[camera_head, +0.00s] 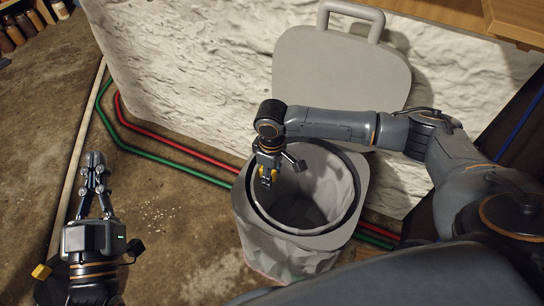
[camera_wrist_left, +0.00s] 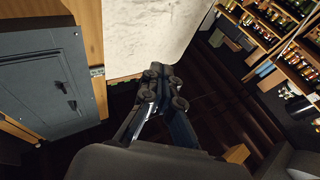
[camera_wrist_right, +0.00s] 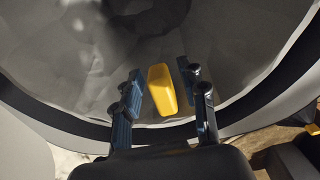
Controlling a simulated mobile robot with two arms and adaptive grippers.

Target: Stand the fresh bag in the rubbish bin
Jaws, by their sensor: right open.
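The rubbish bin (camera_head: 244,215) is grey with a dark ring around its mouth, and its lid (camera_head: 335,75) stands raised against the wall. A crumpled grey bag (camera_head: 325,195) lines the inside of the bin; it also shows in the right wrist view (camera_wrist_right: 235,50). My right gripper (camera_head: 266,181) points down over the left part of the mouth, open. A small yellow piece (camera_wrist_right: 161,90) is between its fingers, with gaps visible at both sides. Whether it belongs to the bag I cannot tell. My left gripper (camera_head: 95,160) is shut, apparently empty, over the floor left of the bin.
A rough white wall (camera_head: 190,70) stands behind the bin. Red (camera_head: 170,140) and green (camera_head: 150,155) lines run along the floor at its foot. A wooden edge (camera_head: 440,15) overhangs at the upper right. Shelves with jars (camera_wrist_left: 280,30) show in the left wrist view.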

